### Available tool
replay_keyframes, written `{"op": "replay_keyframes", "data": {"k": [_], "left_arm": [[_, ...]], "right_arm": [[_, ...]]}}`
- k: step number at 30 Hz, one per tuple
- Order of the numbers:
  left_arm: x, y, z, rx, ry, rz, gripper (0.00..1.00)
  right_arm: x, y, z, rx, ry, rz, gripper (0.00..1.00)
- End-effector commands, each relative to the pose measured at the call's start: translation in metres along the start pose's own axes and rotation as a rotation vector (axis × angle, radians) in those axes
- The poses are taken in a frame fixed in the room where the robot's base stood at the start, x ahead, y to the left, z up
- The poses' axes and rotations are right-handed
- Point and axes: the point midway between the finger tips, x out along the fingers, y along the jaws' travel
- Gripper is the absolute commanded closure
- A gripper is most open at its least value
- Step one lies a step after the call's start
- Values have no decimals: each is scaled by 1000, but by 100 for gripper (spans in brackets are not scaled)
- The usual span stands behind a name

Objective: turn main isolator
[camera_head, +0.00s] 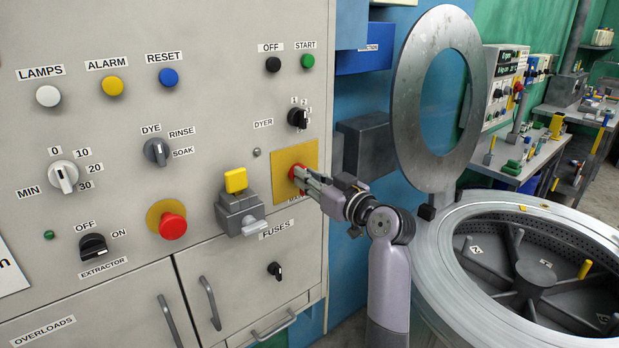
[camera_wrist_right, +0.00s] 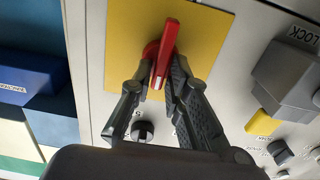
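The main isolator is a red lever handle (camera_wrist_right: 165,52) on a yellow square plate (camera_head: 283,160) at the right side of the grey control panel. In the head view the handle is mostly hidden behind my right gripper (camera_head: 301,178), which reaches it from the right. In the right wrist view the two dark fingers of the right gripper (camera_wrist_right: 162,72) lie on either side of the handle's lower part and appear closed on it. The handle's upper end sticks out past the fingertips over the yellow plate (camera_wrist_right: 209,45). My left gripper is out of view.
Left of the plate is a grey interlock block (camera_head: 240,215) with a yellow top, and a red push button (camera_head: 173,226). Above is the dyer selector knob (camera_head: 298,118). Right of my arm stands the large round drum (camera_head: 480,310) with its open ring lid (camera_head: 408,100).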

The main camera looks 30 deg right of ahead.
Motion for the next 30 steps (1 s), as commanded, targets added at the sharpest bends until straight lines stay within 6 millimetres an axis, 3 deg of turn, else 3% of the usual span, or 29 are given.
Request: {"op": "replay_keyframes", "data": {"k": [6,20,30], "left_arm": [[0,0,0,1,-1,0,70],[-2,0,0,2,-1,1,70],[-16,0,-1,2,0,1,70]], "right_arm": [[0,0,0,0,0,0,100],[0,0,0,14,-1,0,100],[0,1,-2,177,-3,-1,100]]}}
